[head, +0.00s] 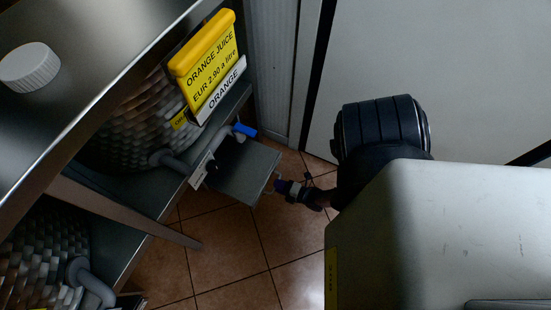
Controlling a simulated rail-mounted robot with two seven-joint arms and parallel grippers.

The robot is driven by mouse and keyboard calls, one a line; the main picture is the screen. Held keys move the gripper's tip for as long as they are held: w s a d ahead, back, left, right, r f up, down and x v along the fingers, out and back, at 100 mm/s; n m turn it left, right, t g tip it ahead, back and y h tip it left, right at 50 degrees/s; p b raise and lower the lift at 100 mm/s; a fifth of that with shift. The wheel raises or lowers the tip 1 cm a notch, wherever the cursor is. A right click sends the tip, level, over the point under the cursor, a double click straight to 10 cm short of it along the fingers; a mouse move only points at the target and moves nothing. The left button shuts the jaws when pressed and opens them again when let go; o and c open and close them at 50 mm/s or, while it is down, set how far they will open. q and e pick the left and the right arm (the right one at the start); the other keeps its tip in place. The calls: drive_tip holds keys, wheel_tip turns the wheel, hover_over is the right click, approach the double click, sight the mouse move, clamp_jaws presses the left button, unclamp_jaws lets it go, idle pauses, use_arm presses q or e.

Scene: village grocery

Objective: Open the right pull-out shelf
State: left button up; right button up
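The right pull-out shelf (243,172) is a flat grey plate that sticks out from the rack below the orange juice dispenser's tap. My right gripper (279,186) is at the shelf's outer edge, where a thin handle-like part shows. Its fingers are small and dark here, so I cannot tell whether they are shut on that part or only beside it. My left gripper is not in view.
A wicker-covered dispenser (130,135) with a blue-handled tap (243,130) stands on the rack under a yellow orange juice sign (206,60). Another wicker dispenser (40,255) is at lower left. A white cap (29,67) sits on top. Tiled floor (235,245) is clear below.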

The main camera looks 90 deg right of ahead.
drive_tip(key=p+v, duration=0.2)
drive_tip(key=v, duration=1)
drive_tip(key=shift+w+d, duration=0.1)
